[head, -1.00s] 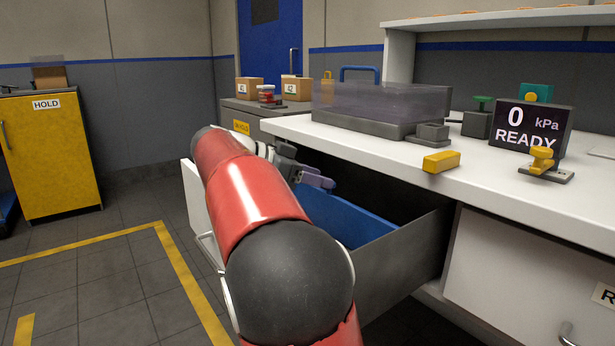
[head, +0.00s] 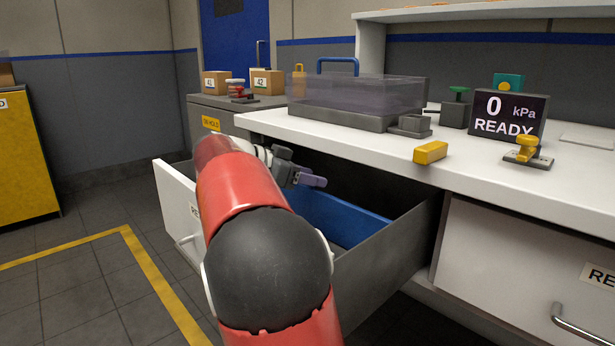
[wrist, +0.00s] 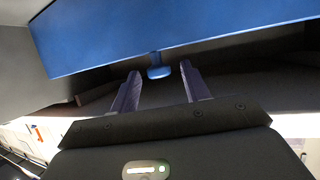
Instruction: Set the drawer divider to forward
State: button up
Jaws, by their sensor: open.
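The drawer divider (head: 345,217) is a blue upright panel inside the open grey-walled drawer (head: 385,254). In the wrist view the divider (wrist: 190,28) crosses the top of the picture, with a small blue tab (wrist: 159,71) on its near side. My gripper (head: 318,181) is over the drawer, by the divider's far left end in the head view. In the wrist view my gripper (wrist: 160,70) is open, its two purple fingers on either side of the tab, with gaps visible. Whether the fingertips reach level with it is hard to tell. My red arm hides part of the drawer in the head view.
The white worktop (head: 375,158) above the drawer carries a clear-lidded tray box (head: 350,92), a yellow block (head: 430,152), a yellow clamp-like part (head: 527,150) and a display reading READY (head: 505,115). A closed drawer (head: 520,250) is at right. Floor at left is clear.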

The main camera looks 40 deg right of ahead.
grip_shut()
dwell(0.3)
jog(key=a+b, duration=0.2)
jog(key=a, duration=0.2)
jog(key=shift+s+a, duration=0.1)
jog(key=shift+s, duration=0.05)
grip_release()
notch_tip(320, 180, up, 20)
jog(key=p, duration=0.5)
jog(key=shift+p, duration=0.35)
